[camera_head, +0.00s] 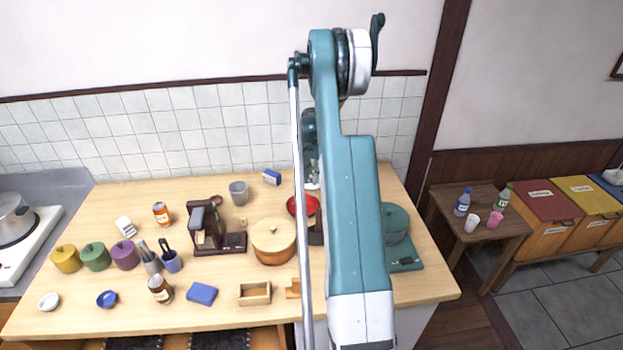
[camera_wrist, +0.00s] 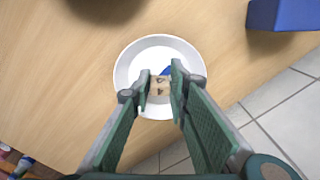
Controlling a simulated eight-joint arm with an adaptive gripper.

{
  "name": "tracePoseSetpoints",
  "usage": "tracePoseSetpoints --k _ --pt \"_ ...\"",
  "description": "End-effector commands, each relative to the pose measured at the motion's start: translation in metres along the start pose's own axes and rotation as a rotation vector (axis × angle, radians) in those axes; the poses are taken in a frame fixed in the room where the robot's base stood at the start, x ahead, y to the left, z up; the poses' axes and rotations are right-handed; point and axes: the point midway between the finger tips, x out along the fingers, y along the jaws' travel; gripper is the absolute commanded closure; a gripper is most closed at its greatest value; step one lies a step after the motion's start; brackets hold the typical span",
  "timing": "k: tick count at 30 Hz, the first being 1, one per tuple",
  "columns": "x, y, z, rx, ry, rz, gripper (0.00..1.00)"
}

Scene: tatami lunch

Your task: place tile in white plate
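In the wrist view, a small beige tile (camera_wrist: 160,87) with dark marks sits between the two fingertips of my gripper (camera_wrist: 161,84). The fingers are closed against its sides. Behind the tile is the round white plate (camera_wrist: 126,67) on the wooden table; the tile overlaps its middle in the picture. The height of the tile above the plate is hard to judge. A small blue patch (camera_wrist: 166,71) shows just behind the tile within the plate; I cannot tell what it is. In the head view, my gripper is hidden or out of frame.
In the wrist view, a blue block (camera_wrist: 284,13) is at the upper right, and the table edge drops to tiled floor (camera_wrist: 285,105).

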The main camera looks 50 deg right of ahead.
Motion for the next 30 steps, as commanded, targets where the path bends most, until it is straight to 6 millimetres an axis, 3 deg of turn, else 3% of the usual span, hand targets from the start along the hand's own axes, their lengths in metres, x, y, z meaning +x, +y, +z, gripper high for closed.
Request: tracePoseSetpoints --k 3,18,23,30 --pt "-0.001 0.000 0.000 0.000 0.000 0.000 0.70" --pt "-0.006 0.000 0.000 0.000 0.000 0.000 0.70" --pt "-0.020 0.000 0.000 0.000 0.000 0.000 0.70" --pt "-0.057 0.000 0.000 0.000 0.000 0.000 0.70"
